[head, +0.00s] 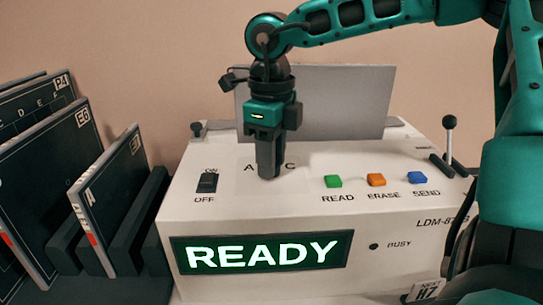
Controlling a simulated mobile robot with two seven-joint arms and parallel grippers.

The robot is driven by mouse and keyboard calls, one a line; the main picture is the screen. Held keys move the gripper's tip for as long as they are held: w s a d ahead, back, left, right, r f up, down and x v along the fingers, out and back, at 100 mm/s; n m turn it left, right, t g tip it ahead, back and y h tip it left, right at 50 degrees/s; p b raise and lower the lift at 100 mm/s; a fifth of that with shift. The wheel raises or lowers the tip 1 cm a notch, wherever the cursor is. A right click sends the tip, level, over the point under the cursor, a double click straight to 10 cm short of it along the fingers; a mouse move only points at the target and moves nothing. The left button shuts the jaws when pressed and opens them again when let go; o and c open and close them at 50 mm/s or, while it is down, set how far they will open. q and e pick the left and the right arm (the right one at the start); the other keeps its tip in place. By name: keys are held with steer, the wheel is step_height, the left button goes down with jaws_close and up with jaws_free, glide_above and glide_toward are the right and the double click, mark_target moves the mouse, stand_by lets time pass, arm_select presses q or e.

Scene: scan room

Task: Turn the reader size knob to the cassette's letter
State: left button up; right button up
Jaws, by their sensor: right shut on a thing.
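The reader (400,215) is a white box with a green READY display (262,252). My right gripper (268,174) points straight down on its top, between the printed letters A and C. It is shut on the size knob, which the fingers hide, so its pointer direction cannot be told. Any letter between A and C is also covered. A plain grey plate (345,95), perhaps the cassette, stands upright at the back of the reader; no letter shows on it. My left gripper is not in view.
Dark cassettes, including one labelled E6 (45,165), stand in a rack at left. The reader top has an on/off switch (207,182), READ (333,181), ERASE (376,180) and SEND (417,178) buttons, and a lever (449,140). A tag reads H7 (425,291).

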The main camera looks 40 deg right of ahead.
steer(key=o, duration=1)
steer(key=shift+o, duration=0.2)
step_height(320, 180, up, 13)
steer(key=p, duration=0.2)
steer(key=shift+p, duration=0.3)
steer(key=shift+s, duration=0.1)
